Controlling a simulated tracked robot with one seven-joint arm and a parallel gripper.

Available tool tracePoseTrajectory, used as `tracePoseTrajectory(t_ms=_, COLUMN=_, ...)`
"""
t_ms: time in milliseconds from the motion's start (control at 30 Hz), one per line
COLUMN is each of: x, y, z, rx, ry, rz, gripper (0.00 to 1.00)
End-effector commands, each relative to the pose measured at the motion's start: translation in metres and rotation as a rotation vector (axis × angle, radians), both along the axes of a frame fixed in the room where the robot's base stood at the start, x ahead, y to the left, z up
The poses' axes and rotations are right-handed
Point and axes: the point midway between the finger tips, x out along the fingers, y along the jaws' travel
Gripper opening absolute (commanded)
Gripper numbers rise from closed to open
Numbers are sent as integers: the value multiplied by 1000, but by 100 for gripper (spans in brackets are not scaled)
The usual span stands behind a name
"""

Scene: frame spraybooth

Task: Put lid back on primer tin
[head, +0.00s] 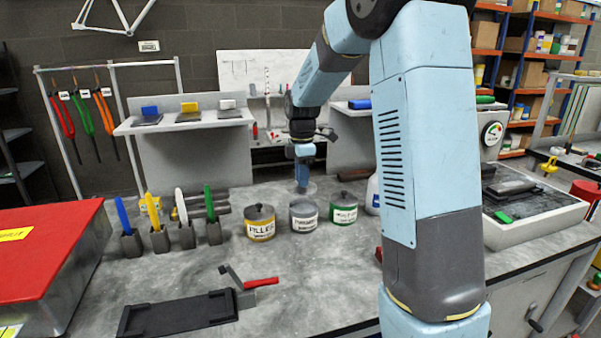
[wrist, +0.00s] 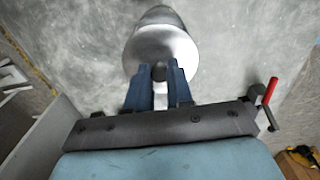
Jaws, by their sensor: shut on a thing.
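The primer tin (head: 303,217) is a grey can with a white label. It stands on the bench between the filler tin (head: 260,223) and a green-labelled tin (head: 343,208), both of which have knobbed lids on. The primer tin's top shows no knob. My gripper (head: 302,184) points down just behind the primer tin. In the wrist view its blue fingers (wrist: 159,76) are shut on the dark knob of a round, shiny grey lid (wrist: 160,45). The lid also shows as a pale disc in the head view (head: 311,188), at or near the bench top. A grey rounded shape shows beyond it.
A row of holders with coloured tools (head: 171,230) stands left of the tins. A red box (head: 40,250) is at far left. A black tray (head: 178,313) and a red-handled tool (head: 260,283) lie in front. A white bottle (head: 373,192) stands right of the tins.

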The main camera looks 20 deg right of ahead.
Motion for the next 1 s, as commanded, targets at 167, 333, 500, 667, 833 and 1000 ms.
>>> tracePoseTrajectory(t_ms=167, x=0, y=-3, z=-15, rx=0, ry=2, rz=-5, gripper=0)
tracePoseTrajectory(t_ms=333, x=0, y=-4, z=-29, rx=0, ry=2, rz=-6, gripper=0)
tracePoseTrajectory(t_ms=500, x=0, y=-5, z=-41, rx=0, ry=2, rz=-7, gripper=0)
tracePoseTrajectory(t_ms=667, x=0, y=-5, z=-48, rx=0, ry=1, rz=-8, gripper=0)
tracePoseTrajectory(t_ms=833, x=0, y=-5, z=-52, rx=0, ry=1, rz=-8, gripper=0)
tracePoseTrajectory(t_ms=1000, x=0, y=-5, z=-52, rx=0, ry=0, rz=-8, gripper=0)
